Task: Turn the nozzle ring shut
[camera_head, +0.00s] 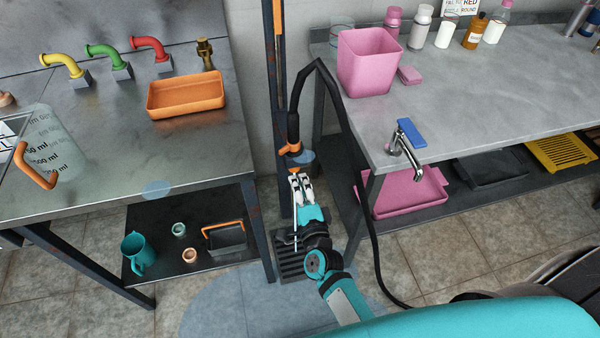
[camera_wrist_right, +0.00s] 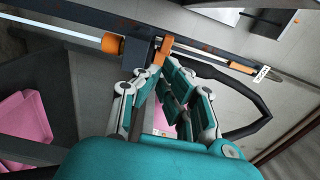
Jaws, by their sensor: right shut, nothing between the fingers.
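A black hose (camera_head: 345,130) arches over and ends in a nozzle (camera_head: 292,125) pointing down in the gap between the two counters. An orange ring (camera_head: 290,149) sits around the nozzle's lower end. Just below it is an orange bracket (camera_head: 297,168) on the dark post. My right gripper (camera_head: 298,178) is shut and empty, with its fingertips right below the bracket; I cannot tell whether they touch it. In the right wrist view, the right gripper's fingertips (camera_wrist_right: 158,70) are close to an orange part (camera_wrist_right: 166,48) at the post. My left gripper is not in view.
The left counter (camera_head: 195,150) holds an orange tray (camera_head: 187,95), a jug (camera_head: 52,145) and coloured taps. The hose hangs down right of my right arm. Both counter edges flank the narrow gap.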

